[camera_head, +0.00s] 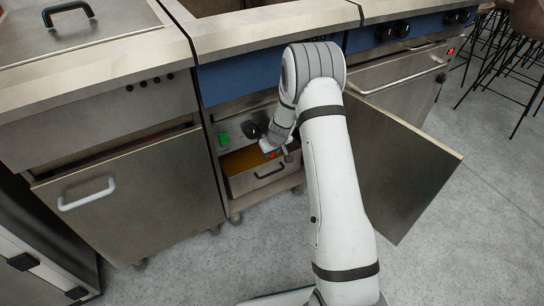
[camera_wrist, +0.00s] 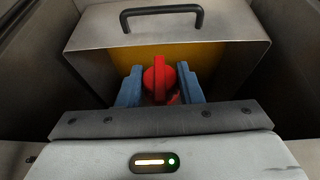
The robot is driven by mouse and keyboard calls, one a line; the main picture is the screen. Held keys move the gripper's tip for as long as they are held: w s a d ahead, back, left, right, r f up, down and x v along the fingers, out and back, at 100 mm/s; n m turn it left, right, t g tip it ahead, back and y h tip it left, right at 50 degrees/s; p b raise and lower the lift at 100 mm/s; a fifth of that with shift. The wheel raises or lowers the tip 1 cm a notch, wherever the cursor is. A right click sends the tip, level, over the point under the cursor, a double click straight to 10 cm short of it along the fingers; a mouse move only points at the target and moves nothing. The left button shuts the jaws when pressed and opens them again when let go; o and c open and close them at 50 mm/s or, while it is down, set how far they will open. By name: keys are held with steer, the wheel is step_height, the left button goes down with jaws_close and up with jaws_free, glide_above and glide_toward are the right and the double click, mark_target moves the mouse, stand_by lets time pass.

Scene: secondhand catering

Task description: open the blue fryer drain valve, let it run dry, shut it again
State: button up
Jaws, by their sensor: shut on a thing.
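The blue-fronted fryer (camera_head: 240,77) stands in the middle of the head view, with its lower cabinet open. My gripper (camera_wrist: 158,88) is inside that cabinet, its two blue fingers shut on a red valve handle (camera_wrist: 159,72) between them. The handle's flat grip stands lengthwise in the wrist view. A metal drain pan (camera_wrist: 90,30) with a black handle (camera_wrist: 162,12) lies just past the fingers; it also shows low in the cabinet in the head view (camera_head: 262,182). Yellow-brown oil shows in it. The valve's outlet and any flow are hidden.
The cabinet door (camera_head: 400,165) hangs open on the right, beside my arm. A green switch (camera_head: 223,139) and a black knob (camera_head: 251,130) are on the panel above the pan. A steel unit with a door (camera_head: 140,195) stands left. Grey floor is free in front.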

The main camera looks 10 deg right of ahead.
steer(key=shift+s, duration=0.1)
stand_by(0.4)
steer(key=o, duration=0.9)
steer(key=shift+o, duration=0.2)
steer(key=shift+r, duration=0.1)
steer(key=p+v, duration=0.2)
steer(key=v, duration=0.5)
steer(key=shift+r, duration=0.3)
steer(key=shift+s+d+f, duration=0.1)
steer(key=shift+s+d, duration=0.05)
steer(key=shift+s, duration=0.1)
